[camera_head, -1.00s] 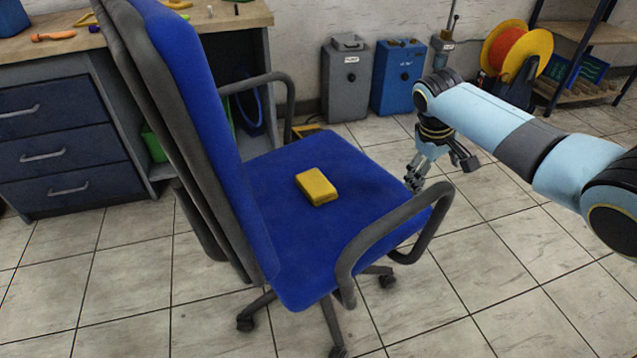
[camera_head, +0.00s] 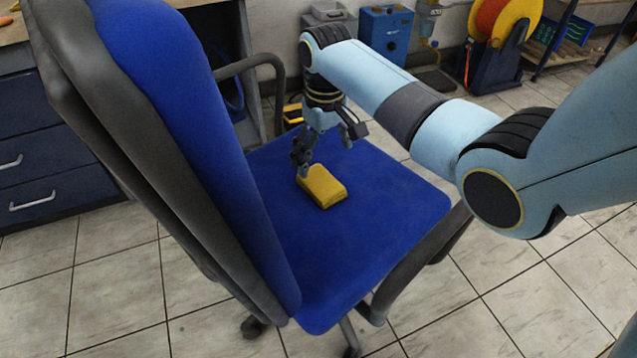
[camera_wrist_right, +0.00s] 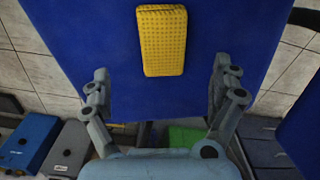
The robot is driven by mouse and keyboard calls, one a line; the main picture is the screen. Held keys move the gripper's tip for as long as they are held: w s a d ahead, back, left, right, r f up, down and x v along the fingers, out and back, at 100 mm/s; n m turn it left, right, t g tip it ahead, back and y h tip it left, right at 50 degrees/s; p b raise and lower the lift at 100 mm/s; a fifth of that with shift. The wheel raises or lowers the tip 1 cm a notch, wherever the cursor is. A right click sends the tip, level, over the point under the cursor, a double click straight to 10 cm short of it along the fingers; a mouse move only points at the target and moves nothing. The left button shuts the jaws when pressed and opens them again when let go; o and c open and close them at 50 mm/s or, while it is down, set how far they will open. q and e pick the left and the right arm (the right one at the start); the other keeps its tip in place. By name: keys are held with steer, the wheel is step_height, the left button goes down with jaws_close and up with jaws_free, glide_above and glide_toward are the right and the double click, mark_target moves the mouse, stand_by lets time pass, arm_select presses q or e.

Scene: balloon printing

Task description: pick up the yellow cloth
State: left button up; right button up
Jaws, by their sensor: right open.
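The yellow cloth (camera_head: 322,187) is a folded, block-like piece lying on the blue seat (camera_head: 385,200) of an office chair. In the right wrist view the cloth (camera_wrist_right: 162,40) shows a dotted surface and lies ahead of the fingertips, roughly midway between them. My right gripper (camera_head: 303,168) is over the seat, right by the far-left end of the cloth. In the right wrist view my right gripper (camera_wrist_right: 160,78) has its two fingers wide apart with nothing between them. Whether a finger touches the cloth I cannot tell. My left gripper is not in view.
The chair's tall backrest (camera_head: 170,130) stands at the left of the seat, with a dark armrest (camera_head: 425,260) at the near right. Blue drawers (camera_head: 35,200) stand at the left. A blue box (camera_head: 386,37) and an orange spool (camera_head: 503,15) are behind. Tiled floor lies open in front.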

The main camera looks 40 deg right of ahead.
mark_target(321, 180)
steer(key=f+b, duration=0.2)
steer(key=f, duration=0.2)
steer(key=f+b, duration=0.1)
steer(key=f, duration=0.2)
steer(key=shift+w+a+f+b, duration=0.15)
steer(key=shift+w+f+b, duration=0.05)
steer(key=shift+f+b, duration=0.2)
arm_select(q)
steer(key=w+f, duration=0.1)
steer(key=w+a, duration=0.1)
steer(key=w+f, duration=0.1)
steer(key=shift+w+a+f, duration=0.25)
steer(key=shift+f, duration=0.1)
arm_select(e)
steer(key=shift+r, duration=0.1)
steer(key=c, duration=1.2)
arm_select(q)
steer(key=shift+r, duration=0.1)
arm_select(e)
steer(key=shift+r, duration=0.1)
